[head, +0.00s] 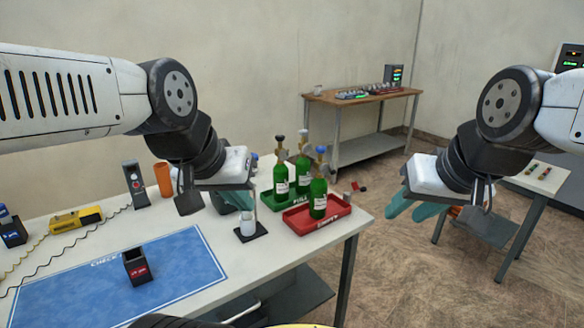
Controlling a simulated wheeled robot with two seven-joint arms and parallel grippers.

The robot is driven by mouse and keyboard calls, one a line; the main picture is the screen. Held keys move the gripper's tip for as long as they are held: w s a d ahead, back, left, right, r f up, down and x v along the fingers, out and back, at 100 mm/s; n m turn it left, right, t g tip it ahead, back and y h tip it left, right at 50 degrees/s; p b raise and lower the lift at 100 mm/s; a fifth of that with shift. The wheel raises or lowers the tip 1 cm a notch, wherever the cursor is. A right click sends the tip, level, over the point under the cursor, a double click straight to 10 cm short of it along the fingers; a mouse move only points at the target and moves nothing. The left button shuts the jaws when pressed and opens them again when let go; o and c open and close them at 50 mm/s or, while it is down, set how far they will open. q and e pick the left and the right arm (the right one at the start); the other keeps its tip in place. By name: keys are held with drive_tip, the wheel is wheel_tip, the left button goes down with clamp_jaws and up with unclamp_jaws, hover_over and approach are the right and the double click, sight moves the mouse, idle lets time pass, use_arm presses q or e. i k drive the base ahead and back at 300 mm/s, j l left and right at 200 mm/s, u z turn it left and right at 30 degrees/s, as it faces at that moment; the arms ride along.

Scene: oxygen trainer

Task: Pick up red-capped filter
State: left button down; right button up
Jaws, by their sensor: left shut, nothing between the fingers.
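I cannot make out a red-capped filter for certain. A small red and dark thing (357,187) shows just past the table's far right corner, too small to identify. My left gripper (236,200) has teal fingers and is shut and empty. It is above the back of the near table, left of the green bottles, with its fingers partly hidden by its white and black housing. My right gripper (410,208) is off the table's right side, over the floor. Its teal fingers look apart, with nothing seen between them.
A wooden bench (335,99) stands behind; a side table (535,180) at right.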

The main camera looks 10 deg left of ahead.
sight(246, 217)
drive_tip(key=u, duration=0.7)
drive_tip(key=i+j+z, duration=0.1)
drive_tip(key=i, duration=0.45)
